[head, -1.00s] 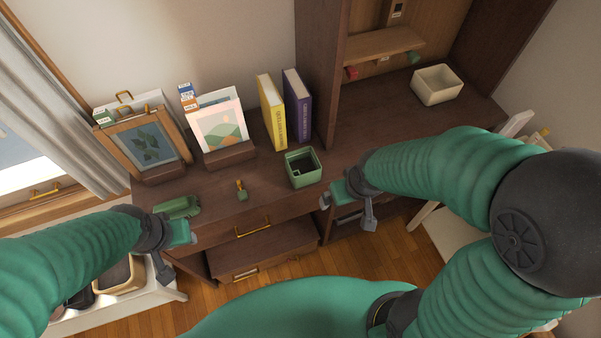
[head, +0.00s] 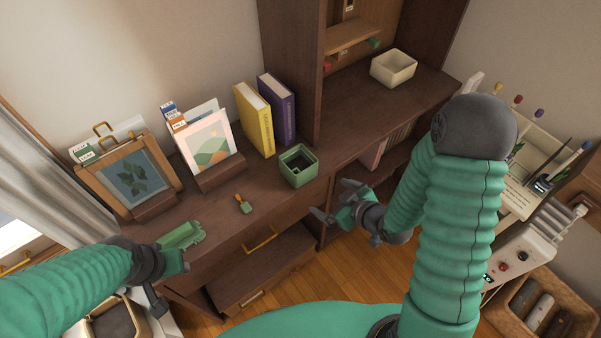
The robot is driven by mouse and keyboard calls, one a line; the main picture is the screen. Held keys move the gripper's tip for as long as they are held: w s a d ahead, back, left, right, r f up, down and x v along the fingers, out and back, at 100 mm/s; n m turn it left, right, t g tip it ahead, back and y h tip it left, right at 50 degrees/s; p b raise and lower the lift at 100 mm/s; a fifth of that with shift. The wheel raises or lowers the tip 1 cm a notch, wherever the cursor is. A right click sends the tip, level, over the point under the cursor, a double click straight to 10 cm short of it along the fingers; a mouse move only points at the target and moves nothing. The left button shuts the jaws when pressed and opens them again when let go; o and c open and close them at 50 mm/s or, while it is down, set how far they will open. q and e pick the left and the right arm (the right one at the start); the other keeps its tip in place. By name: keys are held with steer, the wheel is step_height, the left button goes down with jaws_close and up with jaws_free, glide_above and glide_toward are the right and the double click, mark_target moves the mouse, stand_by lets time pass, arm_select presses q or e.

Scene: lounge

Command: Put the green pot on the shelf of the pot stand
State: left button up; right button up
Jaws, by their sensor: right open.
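The green pot (head: 298,166) is square, open-topped and upright. It stands on the dark wooden desk near its front edge, just right of the yellow book. My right gripper (head: 332,200) is open and empty, in front of the desk edge, below and right of the pot and apart from it. My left gripper (head: 172,280) is at the lower left, in front of the desk near a green object (head: 182,236); its jaw opening is not clear. I cannot make out which thing is the pot stand.
A cream box (head: 394,67) stands on the desk at the back right, beside a wooden shelf (head: 352,38). Yellow (head: 254,120) and purple (head: 277,108) books, picture holders and a small green-and-yellow item (head: 243,204) are on the desk. A white cart (head: 512,262) is at right.

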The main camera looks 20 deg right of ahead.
mark_target(291, 154)
step_height(291, 154, up, 4)
steer(key=s+a+m+t+y+b, duration=0.2)
steer(key=t+y, duration=0.1)
steer(key=t, duration=0.4)
steer(key=x, duration=1.1)
steer(key=shift+a, duration=0.15)
steer(key=shift+w+a, duration=0.15)
steer(key=shift+w, duration=0.15)
steer(key=x, duration=0.2)
steer(key=d+x, duration=0.1)
steer(key=x, duration=0.1)
steer(key=shift+w+a+r, duration=0.1)
steer(key=shift+w+a, duration=0.05)
steer(key=shift+w, duration=0.4)
steer(key=shift+w+a, duration=0.1)
steer(key=shift+a, duration=0.15)
steer(key=shift+c, duration=1.5)
arm_select(q)
steer(key=f, duration=0.2)
steer(key=shift+a+f, duration=0.3)
steer(key=shift+f, duration=0.05)
arm_select(e)
steer(key=shift+r, duration=0.1)
steer(key=c, duration=1.3)
